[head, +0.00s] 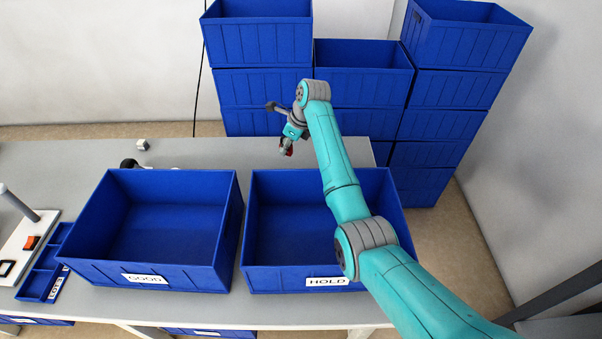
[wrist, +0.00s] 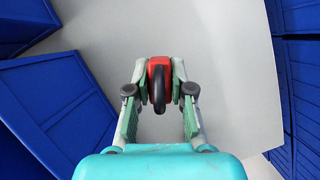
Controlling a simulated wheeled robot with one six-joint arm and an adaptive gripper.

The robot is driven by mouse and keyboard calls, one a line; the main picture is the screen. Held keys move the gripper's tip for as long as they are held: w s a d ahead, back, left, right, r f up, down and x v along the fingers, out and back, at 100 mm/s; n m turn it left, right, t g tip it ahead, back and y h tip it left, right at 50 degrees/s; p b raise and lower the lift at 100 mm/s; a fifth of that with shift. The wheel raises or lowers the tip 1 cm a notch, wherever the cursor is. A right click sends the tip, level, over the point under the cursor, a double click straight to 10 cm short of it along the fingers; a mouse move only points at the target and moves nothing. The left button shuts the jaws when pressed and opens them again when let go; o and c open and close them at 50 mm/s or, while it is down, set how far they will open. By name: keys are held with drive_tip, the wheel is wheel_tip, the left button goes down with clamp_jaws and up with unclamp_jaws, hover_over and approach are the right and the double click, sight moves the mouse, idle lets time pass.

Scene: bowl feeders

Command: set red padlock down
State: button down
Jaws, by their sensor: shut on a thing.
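The red padlock (wrist: 158,69), with a dark shackle, sits between the two fingers of my gripper (wrist: 159,80) in the wrist view. My gripper is shut on it. In the head view my gripper (head: 286,148) is behind the HOLD bin, near the far part of the grey table (head: 210,152). The padlock (head: 289,151) shows there only as a small red patch, partly hidden by the fingers. I cannot tell its exact height over the table.
A blue bin labelled HOLD (head: 290,279) and a blue bin labelled GOOD (head: 150,277) stand on the table; both look empty. Stacked blue crates (head: 362,86) stand behind the table.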

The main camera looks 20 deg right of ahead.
drive_tip(key=f, duration=0.5)
drive_tip(key=shift+d+f, duration=0.25)
drive_tip(key=shift+d, duration=0.05)
drive_tip(key=shift+f, duration=2.2)
drive_tip(key=shift+f, duration=0.15)
drive_tip(key=c, duration=1)
unclamp_jaws()
